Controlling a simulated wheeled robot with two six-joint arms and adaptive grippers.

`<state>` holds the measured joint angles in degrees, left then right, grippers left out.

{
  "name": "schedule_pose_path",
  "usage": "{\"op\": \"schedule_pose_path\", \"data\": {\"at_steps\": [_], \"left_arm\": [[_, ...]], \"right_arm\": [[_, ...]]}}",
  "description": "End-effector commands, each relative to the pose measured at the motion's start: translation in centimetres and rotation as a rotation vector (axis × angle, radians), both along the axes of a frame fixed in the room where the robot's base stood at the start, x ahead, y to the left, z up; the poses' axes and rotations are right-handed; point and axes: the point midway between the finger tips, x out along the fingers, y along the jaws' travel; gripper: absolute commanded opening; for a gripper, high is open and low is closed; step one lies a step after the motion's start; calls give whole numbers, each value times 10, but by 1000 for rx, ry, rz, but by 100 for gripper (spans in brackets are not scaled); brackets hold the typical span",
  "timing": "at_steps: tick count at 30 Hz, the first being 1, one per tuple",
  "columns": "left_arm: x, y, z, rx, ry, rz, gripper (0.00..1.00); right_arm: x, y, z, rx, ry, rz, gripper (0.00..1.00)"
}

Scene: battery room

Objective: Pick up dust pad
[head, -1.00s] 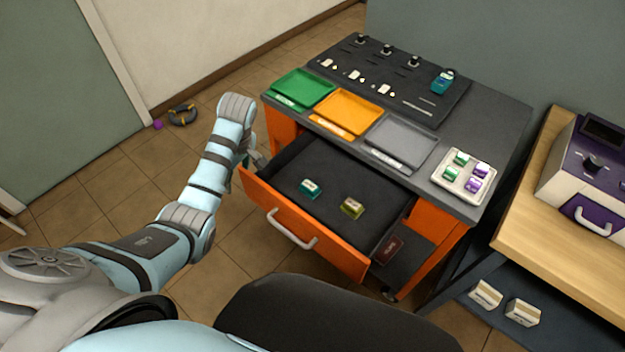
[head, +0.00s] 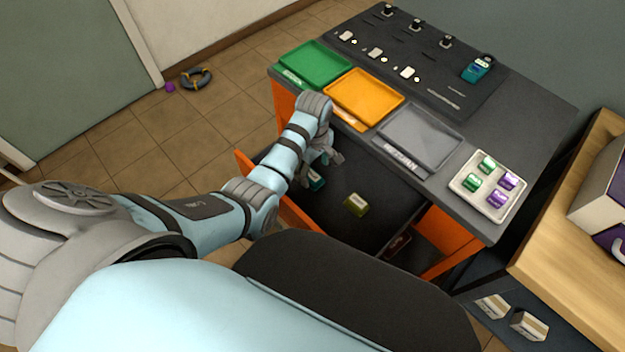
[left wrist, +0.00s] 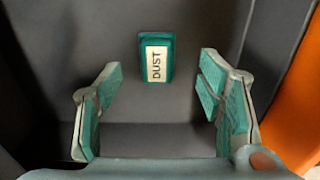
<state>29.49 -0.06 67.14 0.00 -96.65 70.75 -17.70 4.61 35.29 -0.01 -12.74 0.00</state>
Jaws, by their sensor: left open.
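The dust pad (left wrist: 156,57) is a small teal block with a white label reading DUST. It lies on the dark floor of the open drawer (head: 385,208). In the head view the dust pad (head: 316,182) is partly hidden by my left gripper (head: 330,160). My left gripper reaches down over the drawer. In the left wrist view its teal-padded fingers (left wrist: 165,105) are spread wide and empty, with the dust pad ahead of them, between their lines and untouched. My right gripper is in neither view.
An olive block (head: 356,204) lies in the drawer to the right of the dust pad. On the cart top are a green tray (head: 315,64), an orange tray (head: 364,95), a grey tray (head: 420,138) and a white tray (head: 466,188) with several small blocks. The drawer's orange front (head: 243,165) stands near my arm.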

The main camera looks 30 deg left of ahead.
Motion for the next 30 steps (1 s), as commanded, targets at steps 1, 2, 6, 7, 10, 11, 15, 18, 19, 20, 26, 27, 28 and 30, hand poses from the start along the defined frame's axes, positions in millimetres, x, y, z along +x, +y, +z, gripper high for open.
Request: {"op": "schedule_pose_path", "data": {"at_steps": [1, 2, 6, 7, 10, 11, 15, 18, 19, 20, 26, 27, 28, 30], "left_arm": [[0, 2, -8, 1, 1, 1, 62], [0, 2, -13, 2, 2, 1, 62], [2, 6, -42, 0, 2, 1, 62], [2, 6, -47, 1, 2, 1, 62], [3, 6, -53, 1, 0, 1, 62], [3, 6, -53, 1, 0, 1, 62], [3, 6, -52, 1, -1, 1, 62], [3, 6, -51, 1, -1, 1, 46], [3, 6, -51, 1, -1, 1, 41], [3, 6, -51, 1, -1, 1, 36], [3, 6, -51, 1, 0, 1, 14], [3, 6, -51, 1, 0, 1, 14], [3, 6, -51, 1, 0, 1, 14], [3, 6, -51, 1, 0, 1, 14]], "right_arm": [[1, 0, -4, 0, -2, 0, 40], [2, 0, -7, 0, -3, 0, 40], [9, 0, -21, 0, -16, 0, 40], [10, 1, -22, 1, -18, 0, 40], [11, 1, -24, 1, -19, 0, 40], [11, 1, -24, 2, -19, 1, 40], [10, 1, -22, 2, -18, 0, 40], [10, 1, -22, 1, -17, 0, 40], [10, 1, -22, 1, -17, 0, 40], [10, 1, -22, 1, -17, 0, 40], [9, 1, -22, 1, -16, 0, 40], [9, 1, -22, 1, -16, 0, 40], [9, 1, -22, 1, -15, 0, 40], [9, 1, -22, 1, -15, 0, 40]]}}
